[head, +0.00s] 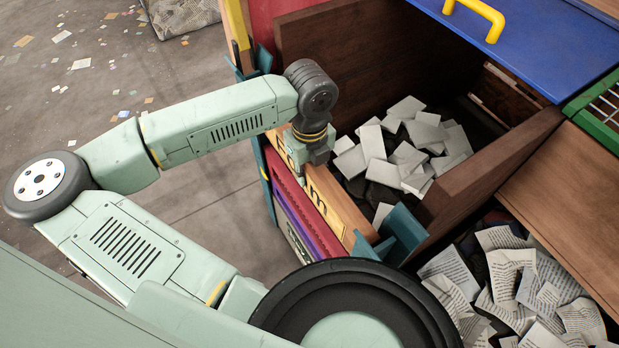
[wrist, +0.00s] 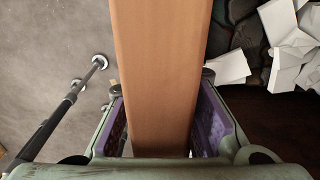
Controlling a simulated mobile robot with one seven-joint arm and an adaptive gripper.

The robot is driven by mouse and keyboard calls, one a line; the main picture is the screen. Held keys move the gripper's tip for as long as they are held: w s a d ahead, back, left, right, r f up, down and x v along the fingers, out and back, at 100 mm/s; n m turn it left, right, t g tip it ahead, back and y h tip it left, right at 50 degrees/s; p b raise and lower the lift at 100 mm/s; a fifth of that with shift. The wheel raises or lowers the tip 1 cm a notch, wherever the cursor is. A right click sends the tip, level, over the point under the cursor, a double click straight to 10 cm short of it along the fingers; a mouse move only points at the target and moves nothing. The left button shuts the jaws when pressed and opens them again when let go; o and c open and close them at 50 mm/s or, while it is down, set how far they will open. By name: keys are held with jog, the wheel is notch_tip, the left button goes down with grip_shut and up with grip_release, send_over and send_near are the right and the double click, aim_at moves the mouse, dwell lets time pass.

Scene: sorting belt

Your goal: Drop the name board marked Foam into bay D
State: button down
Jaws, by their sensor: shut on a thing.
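The name board (head: 338,208) has a yellow face with dark letters; my gripper covers part of the word, and an "m" shows. My gripper (head: 303,170) is shut on its upper edge from above. In the wrist view the board's plain wooden edge (wrist: 160,50) runs between the two purple-padded fingers of my gripper (wrist: 160,88). The board stands along the front of a wooden bay, its near end close to a teal bracket (head: 402,232). I cannot tell whether it is seated there. No letter D is readable.
White blocks or sheets (head: 405,150) lie inside the bay behind the board. Printed papers (head: 510,285) fill the neighbouring bay. A blue lid with a yellow handle (head: 490,20) is at the back right. Scraps litter the open floor (head: 80,65) on the left.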

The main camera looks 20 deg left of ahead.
notch_tip(320, 180, up, 25)
jog(key=p, duration=0.4)
jog(key=shift+f+p, duration=0.2)
jog(key=shift+p, duration=0.2)
jog(key=shift+s+a, duration=0.1)
